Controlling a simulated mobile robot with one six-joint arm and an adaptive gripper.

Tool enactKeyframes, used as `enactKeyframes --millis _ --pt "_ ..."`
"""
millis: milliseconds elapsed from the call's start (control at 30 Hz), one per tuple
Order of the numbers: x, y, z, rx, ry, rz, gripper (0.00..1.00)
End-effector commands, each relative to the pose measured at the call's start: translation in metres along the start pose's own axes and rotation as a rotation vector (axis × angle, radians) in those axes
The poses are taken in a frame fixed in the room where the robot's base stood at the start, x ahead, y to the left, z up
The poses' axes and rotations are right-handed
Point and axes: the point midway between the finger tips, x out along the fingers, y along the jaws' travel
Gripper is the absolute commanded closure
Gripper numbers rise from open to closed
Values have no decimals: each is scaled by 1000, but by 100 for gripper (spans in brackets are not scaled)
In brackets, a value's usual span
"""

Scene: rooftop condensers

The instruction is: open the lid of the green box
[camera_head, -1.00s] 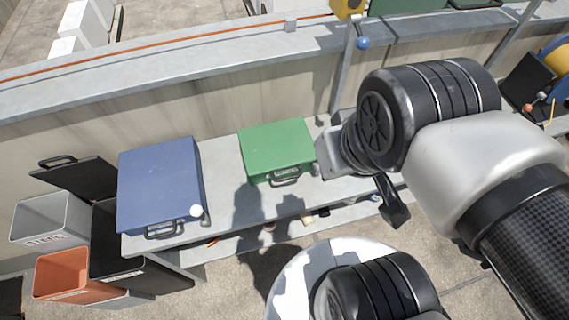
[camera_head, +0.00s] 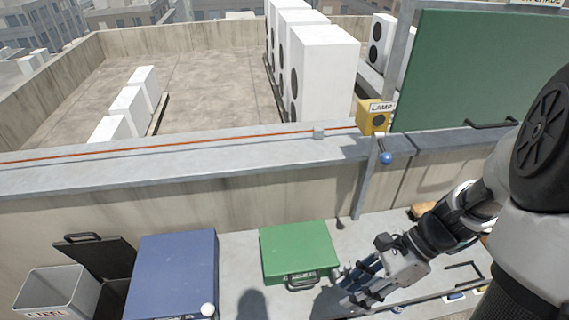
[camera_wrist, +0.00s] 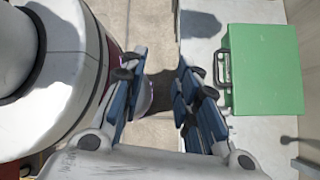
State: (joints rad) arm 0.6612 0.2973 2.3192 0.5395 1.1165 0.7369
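The green box (camera_head: 297,250) sits on the grey bench below the parapet wall, its lid down. A dark handle (camera_head: 301,282) is on its near side. In the wrist view the green box (camera_wrist: 263,68) is at the right, with its handle (camera_wrist: 223,68) facing left. My gripper (camera_head: 345,287) is just right of the box in the head view, apart from it. In the wrist view my gripper (camera_wrist: 160,90) has its fingers spread, with nothing between them.
A blue box (camera_head: 172,272) stands left of the green box, with a white ball (camera_head: 208,309) at its front corner. A grey bin (camera_head: 55,290) is further left. A lamp post with a blue knob (camera_head: 386,158) rises behind. Bare bench lies between the boxes.

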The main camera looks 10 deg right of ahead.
Motion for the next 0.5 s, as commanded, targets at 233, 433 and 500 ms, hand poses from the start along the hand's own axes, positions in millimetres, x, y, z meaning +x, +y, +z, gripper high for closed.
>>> enactKeyframes --millis 233,433,500 --pt "27 -21 -55 684 -396 18 71" --pt "54 -33 -101 1189 -743 76 71" --pt "64 -36 -115 1337 -859 106 71"
